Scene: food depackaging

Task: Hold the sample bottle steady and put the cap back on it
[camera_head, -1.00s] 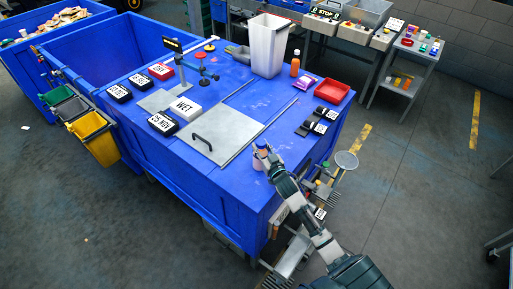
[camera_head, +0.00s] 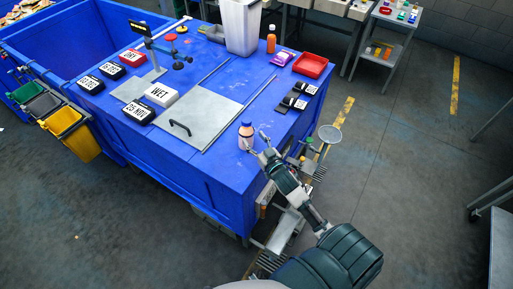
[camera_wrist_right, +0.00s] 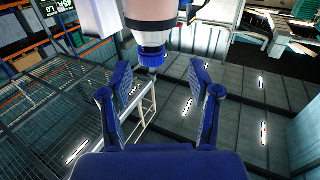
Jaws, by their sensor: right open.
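The sample bottle (camera_head: 245,140) stands upright near the front right edge of the blue table. It is pale pink, with a blue cap (camera_head: 246,124) at its top. In the right wrist view the bottle (camera_wrist_right: 150,14) comes in from the top edge, and the blue cap (camera_wrist_right: 152,57) sits at its mouth; how tightly it is seated I cannot tell. My right gripper (camera_head: 257,141) is open and empty beside the bottle, to its right. In the wrist view its spread fingers (camera_wrist_right: 161,84) are apart from the cap. My left gripper is out of view.
A metal plate with a black handle (camera_head: 203,120) lies left of the bottle on the blue table (camera_head: 225,172). A WET box (camera_head: 161,95), black label boxes (camera_head: 139,110), a white bin (camera_head: 241,28), an orange bottle (camera_head: 271,39) and a red tray (camera_head: 310,65) stand farther back.

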